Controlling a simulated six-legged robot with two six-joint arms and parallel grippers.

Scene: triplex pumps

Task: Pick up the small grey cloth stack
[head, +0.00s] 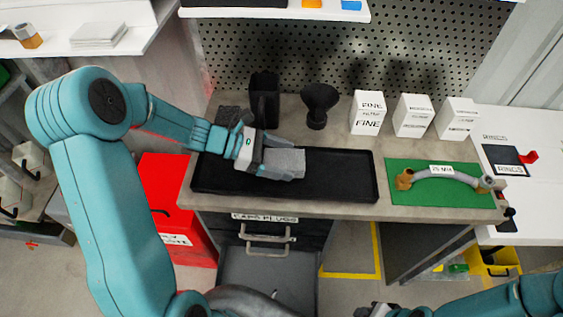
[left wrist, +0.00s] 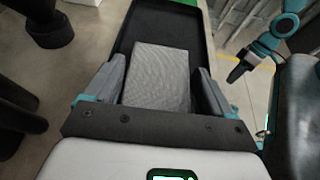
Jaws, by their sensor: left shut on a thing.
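The small grey cloth stack (head: 286,164) is a pale grey, textured block at the left part of a black tray (head: 335,185). My left gripper (head: 266,158) is shut on it, coming from the left. In the left wrist view the stack (left wrist: 158,75) sits between the two fingers of the gripper (left wrist: 160,88), with the tray (left wrist: 150,22) behind it. I cannot tell whether the stack touches the tray floor. My right gripper (left wrist: 237,73) shows small and dark in the left wrist view; its jaws are unclear.
Behind the tray stand a black holder (head: 264,98), a black funnel-like thing (head: 319,105) and white filter boxes (head: 367,112). A dark grey stack (head: 230,115) lies behind my left arm. A green mat (head: 440,195) with a hose is at the right. A drawer (head: 267,275) is open below.

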